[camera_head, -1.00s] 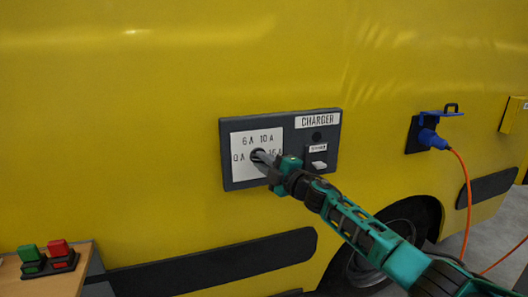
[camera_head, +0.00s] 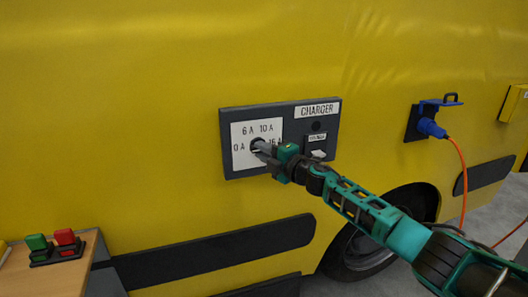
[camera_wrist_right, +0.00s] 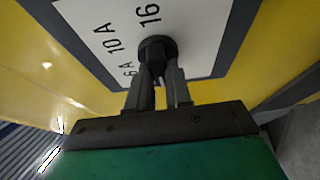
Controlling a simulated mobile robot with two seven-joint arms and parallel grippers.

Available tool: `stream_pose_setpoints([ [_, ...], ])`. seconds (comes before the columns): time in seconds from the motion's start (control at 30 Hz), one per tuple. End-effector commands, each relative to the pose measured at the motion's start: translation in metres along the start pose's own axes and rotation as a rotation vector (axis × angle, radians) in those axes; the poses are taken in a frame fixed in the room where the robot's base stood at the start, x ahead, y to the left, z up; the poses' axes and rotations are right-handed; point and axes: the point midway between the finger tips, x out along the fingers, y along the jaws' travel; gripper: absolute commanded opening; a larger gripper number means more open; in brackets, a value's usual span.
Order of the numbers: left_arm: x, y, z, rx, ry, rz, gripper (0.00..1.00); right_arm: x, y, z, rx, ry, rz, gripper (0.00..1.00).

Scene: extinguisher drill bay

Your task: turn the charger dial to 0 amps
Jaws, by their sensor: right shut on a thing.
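The charger panel (camera_head: 295,113) is a dark plate on the yellow vehicle side, labelled CHARGER. Its white scale plate (camera_head: 243,163) reads 0 A at left, 6 A and 10 A above, and 16 A at right, partly covered by my gripper. The black charger dial (camera_head: 257,144) sits in the middle of the plate. My right gripper (camera_head: 264,149) is shut on the dial, reaching in from the lower right. In the right wrist view the fingers (camera_wrist_right: 158,90) close around the black dial (camera_wrist_right: 157,50). The dial's pointer direction cannot be made out. My left gripper is not in view.
A light rocker switch (camera_head: 318,155) is on the panel's right. A blue plug (camera_head: 431,128) with an orange cable is in a socket farther right. A wooden table with green and red buttons (camera_head: 65,238) stands at lower left.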

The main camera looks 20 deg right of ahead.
Motion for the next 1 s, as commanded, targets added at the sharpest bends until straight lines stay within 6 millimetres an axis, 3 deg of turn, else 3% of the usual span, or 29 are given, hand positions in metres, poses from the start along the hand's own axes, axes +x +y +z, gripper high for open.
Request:
stream_pose_setpoints([
  [0.3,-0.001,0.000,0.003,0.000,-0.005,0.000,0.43,0.000,0.000,0.000,-0.003,-0.001,0.000,0.45],
  [0.67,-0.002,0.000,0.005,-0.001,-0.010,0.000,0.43,-0.005,-0.001,0.001,-0.003,-0.001,0.000,0.45],
  [1.0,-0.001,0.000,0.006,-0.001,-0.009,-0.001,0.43,-0.048,-0.001,0.001,-0.004,-0.001,-0.002,0.45],
])
